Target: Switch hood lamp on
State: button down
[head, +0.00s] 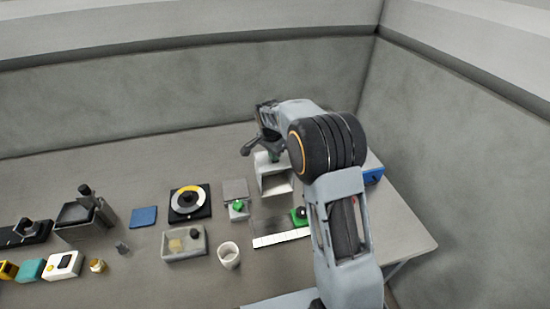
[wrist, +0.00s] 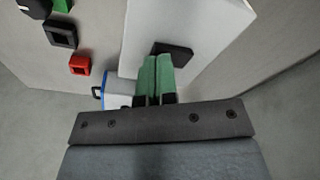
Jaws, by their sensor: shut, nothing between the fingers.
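The hood (head: 275,184) is a pale open-fronted box on the table, below and behind my gripper in the head view. In the wrist view a white panel (wrist: 188,22), apparently part of the hood, carries a black rectangular block (wrist: 175,54), which looks like its switch. My gripper (wrist: 158,60) is shut and empty, its green fingers side by side. The fingertips overlap the block's left part; I cannot tell whether they touch it. In the head view my gripper (head: 274,157) is at the hood's top, partly hidden by my arm. No lamp light is visible.
A blue box (head: 373,175) stands to the right, partly behind my arm. A white strip (head: 282,239), a cup (head: 229,254), a tray (head: 168,258) and a round dial (head: 190,202) lie left and in front. Walls close the back and right.

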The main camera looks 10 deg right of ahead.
jog(key=shift+f, duration=0.2)
jog(key=shift+r, duration=0.15)
jog(key=shift+r+p, duration=2.2)
jog(key=shift+r, duration=1.25)
